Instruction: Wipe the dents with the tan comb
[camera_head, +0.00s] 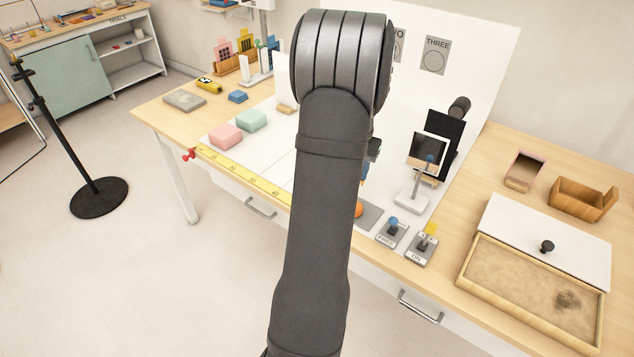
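A shallow wooden tray of sand (462,284) sits at the right front of the table. A dark, rough patch (567,300) marks the sand near its right end; I cannot tell how many dents it holds. I cannot pick out a tan comb for certain. Several small upright coloured pieces, including a pink one (222,47) and a yellow one (246,41), stand in a wooden rack (230,67) at the back left. My own arm fills the middle of the view, and my gripper is hidden behind it.
A white lid (570,250) with a black knob lies at the tray's back edge. Two switch blocks (391,231) (421,246) and a small stand (411,201) are left of the tray. Pink (225,135) and green (251,120) blocks lie left of my arm.

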